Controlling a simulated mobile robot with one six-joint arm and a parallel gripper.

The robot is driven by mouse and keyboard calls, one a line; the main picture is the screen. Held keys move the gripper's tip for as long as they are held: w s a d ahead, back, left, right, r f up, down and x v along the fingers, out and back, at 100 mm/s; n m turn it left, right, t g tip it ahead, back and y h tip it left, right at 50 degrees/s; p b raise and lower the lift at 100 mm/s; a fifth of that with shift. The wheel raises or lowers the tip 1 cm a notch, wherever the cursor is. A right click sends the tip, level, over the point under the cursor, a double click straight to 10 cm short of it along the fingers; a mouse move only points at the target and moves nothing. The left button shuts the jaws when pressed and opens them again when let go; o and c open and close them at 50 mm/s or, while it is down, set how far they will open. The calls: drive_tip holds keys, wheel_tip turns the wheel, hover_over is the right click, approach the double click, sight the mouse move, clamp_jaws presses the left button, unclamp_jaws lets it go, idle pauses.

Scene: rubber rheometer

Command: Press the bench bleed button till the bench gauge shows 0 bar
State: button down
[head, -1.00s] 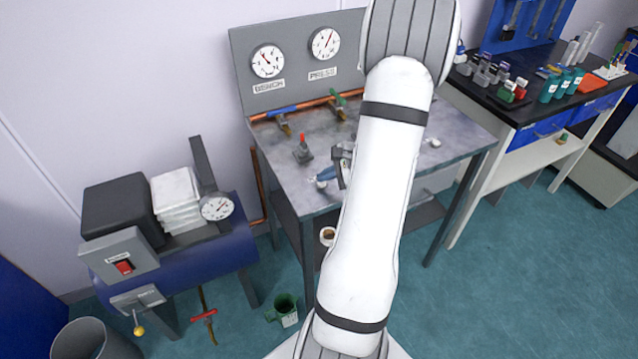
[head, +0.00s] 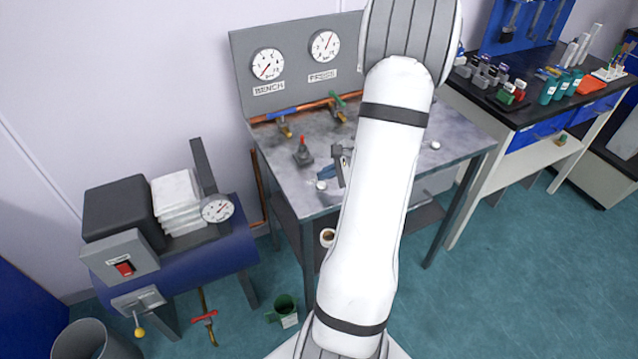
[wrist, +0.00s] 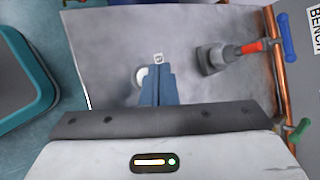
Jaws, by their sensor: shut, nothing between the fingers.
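The bench gauge (head: 267,64) is a white dial on the grey back panel, above the BENCH label. Its needle points to the lower left, at about the low end of the scale; the figures are too small to read surely. A round white button (head: 321,185), seemingly the bleed button, is at the table's front left corner. In the wrist view the button (wrist: 140,77) shows just left of my fingers, partly hidden by them. My gripper (head: 326,172) is shut and empty, its blue fingertips beside the button, apparently raised off it. My arm hides part of the table.
The press gauge (head: 324,46) is right of the bench gauge. A red-tipped lever (head: 303,151) stands behind my gripper; it also shows in the wrist view (wrist: 225,55). A blue-handled valve (head: 284,121) and a green-handled valve (head: 338,106) sit on the copper pipe.

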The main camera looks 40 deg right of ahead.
sight(326, 185)
drive_tip(key=shift+r+p, duration=1.6)
drive_tip(key=shift+r, duration=0.95)
drive_tip(key=shift+f, duration=0.1)
